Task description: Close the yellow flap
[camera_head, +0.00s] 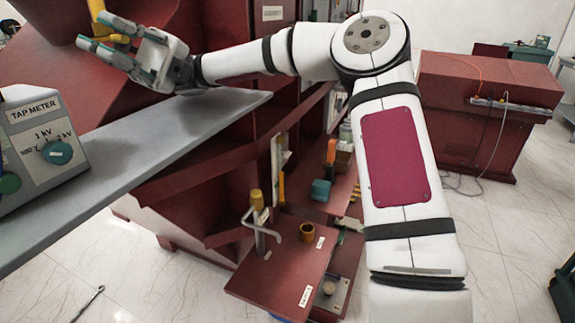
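A yellow part (97,9), which I take to be the flap, shows at the upper left against the red cabinet. The top frame edge cuts it off, so its full shape and how far it stands open cannot be told. My gripper (94,31) is at its lower end. The two grey-green fingers look spread apart, one above the other, with a bit of yellow between them. Whether they touch it is not clear.
A grey shelf (150,133) runs below my gripper and carries a tap meter box (42,140) at the left. Red shelves (285,262) with small tools and yellow parts stand below my arm. A red cabinet (480,115) stands at the right. White floor is open between.

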